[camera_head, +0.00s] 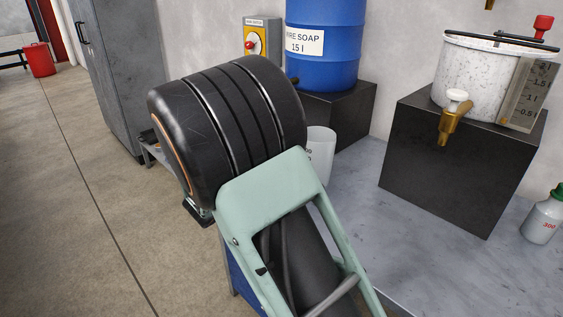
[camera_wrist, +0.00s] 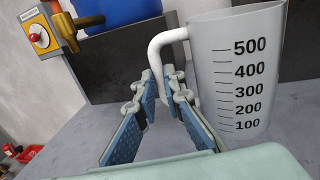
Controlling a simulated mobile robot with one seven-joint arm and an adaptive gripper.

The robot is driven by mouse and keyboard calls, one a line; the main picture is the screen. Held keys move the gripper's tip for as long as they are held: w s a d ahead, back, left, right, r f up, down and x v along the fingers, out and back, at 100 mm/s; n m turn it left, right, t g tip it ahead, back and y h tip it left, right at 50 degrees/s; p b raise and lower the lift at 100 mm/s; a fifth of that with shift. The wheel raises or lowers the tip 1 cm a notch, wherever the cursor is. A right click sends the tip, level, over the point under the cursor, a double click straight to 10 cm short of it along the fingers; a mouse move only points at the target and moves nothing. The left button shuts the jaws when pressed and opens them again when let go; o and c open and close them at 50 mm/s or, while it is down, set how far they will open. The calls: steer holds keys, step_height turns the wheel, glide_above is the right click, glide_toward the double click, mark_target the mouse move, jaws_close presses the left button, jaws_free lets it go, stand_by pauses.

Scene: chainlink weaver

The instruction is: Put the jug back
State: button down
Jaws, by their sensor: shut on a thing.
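The jug (camera_wrist: 243,80) is a whitish measuring jug with black marks from 100 to 500, at the right of the wrist view. Its curved handle (camera_wrist: 160,42) reaches left, down between the fingers of my gripper (camera_wrist: 164,85), which is shut on the handle. In the head view the jug (camera_head: 321,150) shows only in part behind my arm, and my gripper is hidden there. The jug looks roughly upright over the grey bench (camera_head: 350,213). I cannot tell whether its base touches the bench.
A blue wire soap barrel (camera_head: 322,45) stands on a dark block (camera_head: 345,115) behind the jug. A speckled white pot with a brass tap (camera_head: 455,115) stands on another block (camera_head: 435,165). A small bottle (camera_head: 543,218) is at the right. A yellow switch box (camera_head: 258,38) is on the wall.

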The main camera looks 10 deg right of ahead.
steer(key=w+f, duration=0.1)
steer(key=f, duration=0.1)
steer(key=f+b, duration=0.1)
steer(key=f, duration=0.1)
steer(key=w+f, duration=0.1)
steer(key=f, duration=0.1)
steer(key=shift+w+a+f, duration=0.1)
steer(key=shift+w+a, duration=0.05)
steer(key=shift+w, duration=0.15)
steer(key=c, duration=2)
jaws_free()
